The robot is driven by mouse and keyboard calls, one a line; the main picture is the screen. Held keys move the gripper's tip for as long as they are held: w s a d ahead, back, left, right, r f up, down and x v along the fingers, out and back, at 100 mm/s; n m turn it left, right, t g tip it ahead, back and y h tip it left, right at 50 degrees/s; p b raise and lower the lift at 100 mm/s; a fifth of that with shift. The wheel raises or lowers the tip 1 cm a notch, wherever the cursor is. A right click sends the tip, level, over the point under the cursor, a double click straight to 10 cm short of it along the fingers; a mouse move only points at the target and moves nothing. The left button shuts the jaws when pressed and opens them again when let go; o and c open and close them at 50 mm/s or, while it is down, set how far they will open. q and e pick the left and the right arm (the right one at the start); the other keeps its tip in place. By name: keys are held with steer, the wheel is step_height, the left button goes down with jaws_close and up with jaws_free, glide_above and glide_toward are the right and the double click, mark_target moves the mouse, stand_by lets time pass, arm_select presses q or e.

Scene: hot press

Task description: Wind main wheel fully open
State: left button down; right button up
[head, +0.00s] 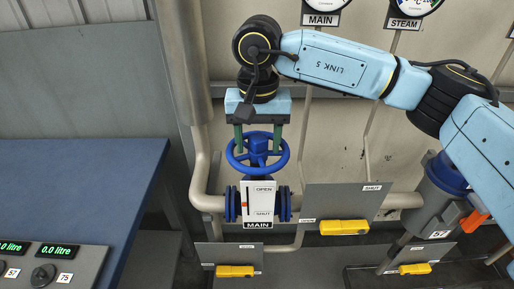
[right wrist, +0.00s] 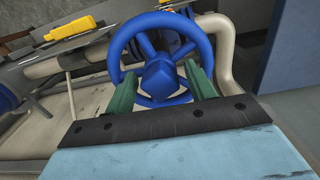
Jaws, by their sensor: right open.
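The blue main wheel (head: 284,161) sits above a white OPEN/SHUT indicator plate (head: 262,201) with a MAIN label (head: 257,225) below. A small orange-red mark (head: 244,204) shows at the plate's left edge, between OPEN and SHUT, a little nearer SHUT. My right gripper (head: 257,146) points down at the wheel from above, its two green fingers apart. In the right wrist view, the open fingers (right wrist: 163,85) reach to the wheel (right wrist: 207,38) on either side of its blue hub (right wrist: 160,77). Whether they touch the spokes, I cannot tell. My left gripper is out of view.
Beige pipes (head: 203,175) run beside the valve. Grey panels with yellow handles (head: 344,227) stand right of and below it. A blue-topped bench (head: 70,190) with green digital displays (head: 60,251) fills the left. Gauges marked MAIN (head: 321,20) and STEAM (head: 405,24) hang above.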

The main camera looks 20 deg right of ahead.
steer(key=m, duration=0.5)
steer(key=shift+m+b, duration=0.3)
steer(key=shift+m, duration=0.1)
steer(key=m, duration=0.6)
steer(key=m, duration=1.8)
